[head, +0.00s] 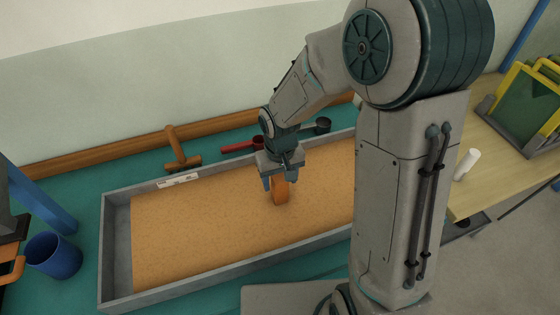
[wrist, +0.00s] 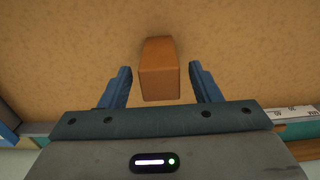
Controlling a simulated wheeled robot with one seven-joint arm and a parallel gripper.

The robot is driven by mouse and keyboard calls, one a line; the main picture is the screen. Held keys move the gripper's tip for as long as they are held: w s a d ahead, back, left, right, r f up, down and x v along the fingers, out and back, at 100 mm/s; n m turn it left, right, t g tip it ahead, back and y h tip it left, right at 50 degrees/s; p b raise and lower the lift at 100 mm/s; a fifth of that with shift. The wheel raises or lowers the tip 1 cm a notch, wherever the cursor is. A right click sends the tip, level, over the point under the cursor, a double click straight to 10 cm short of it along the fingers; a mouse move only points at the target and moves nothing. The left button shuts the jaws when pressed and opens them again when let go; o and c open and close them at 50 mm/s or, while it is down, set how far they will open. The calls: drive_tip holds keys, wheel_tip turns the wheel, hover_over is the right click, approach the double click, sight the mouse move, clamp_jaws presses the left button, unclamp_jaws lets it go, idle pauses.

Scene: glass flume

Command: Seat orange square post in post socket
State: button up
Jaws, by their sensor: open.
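The orange square post (head: 280,192) stands in the sand near the middle of the long grey tray (head: 112,255). My gripper (head: 281,181) is above it with its blue fingers pointing down. In the wrist view the post (wrist: 159,70) stands between the two blue fingers of my gripper (wrist: 161,85), with a clear gap on each side. The gripper is open and does not hold the post. Whether the post's foot is in anything but sand is hidden. I cannot make out a post socket in either view.
Behind the tray lie a wooden T-shaped tool (head: 178,150), a red-handled tool (head: 238,147) and a dark scoop (head: 322,126). A white scale strip (head: 178,181) lies at the tray's back rim. A blue cup (head: 53,256) stands left. The sand left of the post is clear.

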wheel_tip(320, 180, up, 8)
drive_tip(key=shift+f, duration=0.1)
drive_tip(key=shift+r, duration=0.25)
drive_tip(key=s+d+r+m+t, duration=0.3)
drive_tip(key=s+d+r, duration=0.5)
drive_tip(key=s+d, duration=0.4)
drive_tip(key=shift+s+r, duration=0.35)
